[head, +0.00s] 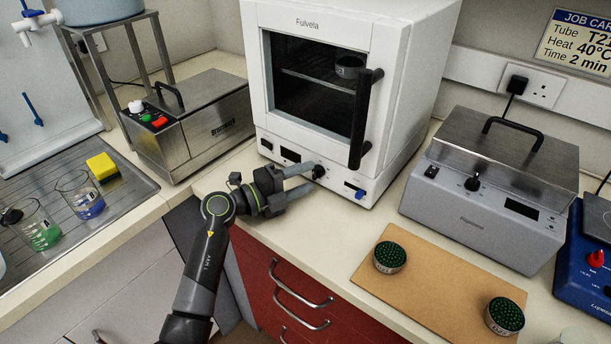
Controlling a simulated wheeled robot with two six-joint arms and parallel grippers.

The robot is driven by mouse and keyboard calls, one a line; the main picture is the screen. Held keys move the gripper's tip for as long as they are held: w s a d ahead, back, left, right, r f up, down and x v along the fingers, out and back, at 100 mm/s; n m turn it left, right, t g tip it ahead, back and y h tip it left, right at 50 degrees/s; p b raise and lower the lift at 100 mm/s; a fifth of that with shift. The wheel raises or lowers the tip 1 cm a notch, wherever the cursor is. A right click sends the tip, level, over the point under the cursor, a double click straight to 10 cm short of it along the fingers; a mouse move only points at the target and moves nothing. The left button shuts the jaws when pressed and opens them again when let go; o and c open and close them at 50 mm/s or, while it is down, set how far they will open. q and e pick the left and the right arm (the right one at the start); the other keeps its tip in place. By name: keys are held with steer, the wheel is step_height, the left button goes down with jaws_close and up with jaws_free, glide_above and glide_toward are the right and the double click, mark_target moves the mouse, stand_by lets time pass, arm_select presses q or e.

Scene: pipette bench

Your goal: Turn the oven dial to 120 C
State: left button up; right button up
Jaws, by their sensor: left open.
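The white oven (385,120) stands at the back middle, its glass door shut. Its front panel carries a small black dial (319,171), with a dark display (290,155) to the left and a blue knob (360,196) to the right. My left gripper (309,177) is open in front of the panel, its two fingertips close to the black dial. I cannot tell whether they touch it. The dial's marks and setting are too small to read. My right gripper is not in view.
A black vertical door handle (365,120) juts out right of the dial. A grey lidded bath (490,190) stands to the right, a steel unit (190,125) to the left. A tan board (420,290) holds two round green-topped racks. The bench before the oven is mostly clear.

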arm_select(q)
steer(key=shift+w+d, duration=0.25)
steer(key=shift+d, duration=0.2)
steer(key=c, duration=1)
steer(key=shift+r+m+p, duration=0.2)
steer(key=shift+m+p, duration=0.3)
steer(key=shift+p, duration=0.3)
steer(key=shift+r+m+g+y+p, duration=0.1)
steer(key=shift+m+g+y+p, duration=0.3)
steer(key=shift+m+p, duration=0.65)
steer(key=shift+s+m+y+p, duration=0.1)
steer(key=shift+m+y+p, duration=0.6)
steer(key=shift+m+p, duration=0.65)
steer(key=shift+p, duration=0.2)
